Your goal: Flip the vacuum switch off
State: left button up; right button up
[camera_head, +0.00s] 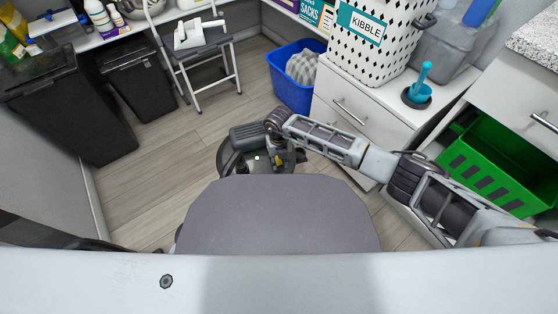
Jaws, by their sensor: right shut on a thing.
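The vacuum (232,158) is a dark, rounded machine on the floor just beyond my grey body, with a dark grey ribbed part on top. My right arm comes in from the right and bends down at the vacuum. My right gripper (281,158) is at the right side of the vacuum's top, shut on a part of it. A small yellowish spot shows by the fingers. The fingertips are small and dark, so I cannot tell which part they hold or how the switch is set. My left gripper is not in view.
A blue bin (291,95) stands behind the vacuum. White drawers (350,112) with a kibble container (372,45) are at right, near a green crate (490,165). A folding step stool (206,62) and black bins (140,82) are at back left. The wooden floor left of the vacuum is clear.

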jog(key=shift+w+g, duration=0.2)
jog(key=shift+g, duration=0.3)
jog(key=shift+w+g+h+b, duration=0.15)
jog(key=shift+g+h+b, duration=0.3)
jog(key=shift+b, duration=0.3)
jog(key=shift+r+g, duration=0.1)
jog(key=shift+g, duration=0.15)
jog(key=o, duration=0.9)
jog(key=shift+o, duration=0.6)
